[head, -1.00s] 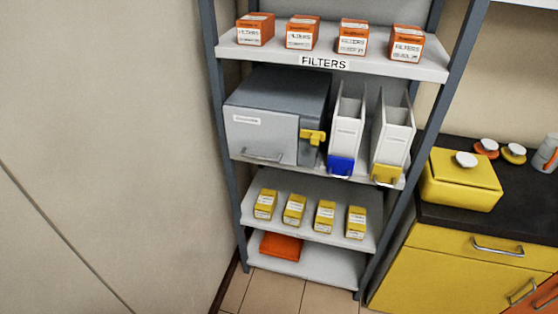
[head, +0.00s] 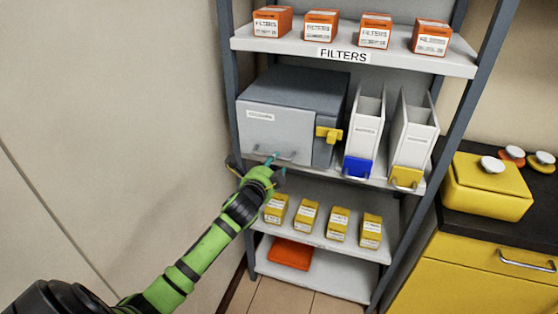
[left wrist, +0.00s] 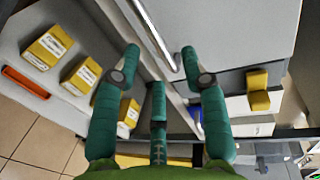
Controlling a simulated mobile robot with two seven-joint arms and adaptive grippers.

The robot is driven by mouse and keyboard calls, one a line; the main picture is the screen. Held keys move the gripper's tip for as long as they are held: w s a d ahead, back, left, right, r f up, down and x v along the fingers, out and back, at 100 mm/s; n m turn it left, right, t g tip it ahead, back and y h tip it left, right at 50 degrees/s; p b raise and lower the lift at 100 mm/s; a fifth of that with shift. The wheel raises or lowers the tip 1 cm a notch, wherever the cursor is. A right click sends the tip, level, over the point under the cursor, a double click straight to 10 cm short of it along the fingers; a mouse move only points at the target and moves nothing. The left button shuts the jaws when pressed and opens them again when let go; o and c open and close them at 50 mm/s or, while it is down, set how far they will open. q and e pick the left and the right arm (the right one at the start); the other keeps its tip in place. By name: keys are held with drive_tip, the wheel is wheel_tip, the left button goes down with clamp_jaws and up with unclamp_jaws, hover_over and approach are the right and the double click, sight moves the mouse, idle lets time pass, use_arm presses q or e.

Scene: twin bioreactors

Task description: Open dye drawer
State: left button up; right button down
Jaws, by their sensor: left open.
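A grey box-shaped drawer unit (head: 290,110) stands on the middle shelf, its front closed. Its label is too small to read. It has a thin metal bar handle (head: 288,155) low on the front and a yellow latch (head: 328,134) at the right. My left gripper (head: 271,166) is open in front of the handle. In the left wrist view the fingers of the gripper (left wrist: 160,60) are spread, with the handle bar (left wrist: 160,42) passing between the fingertips. I cannot tell whether they touch it. The latch also shows there (left wrist: 258,92). My right gripper is not in view.
White holders with a blue front (head: 358,167) and a yellow front (head: 406,177) stand right of the unit. Orange filter boxes (head: 320,25) are above, yellow boxes (head: 306,215) below. A yellow cabinet (head: 490,280) stands at right. A wall is at left.

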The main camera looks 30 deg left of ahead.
sight(279, 157)
use_arm(q)
drive_tip(key=shift+x, duration=2.5)
drive_tip(key=shift+d+f, duration=0.1)
clamp_jaws()
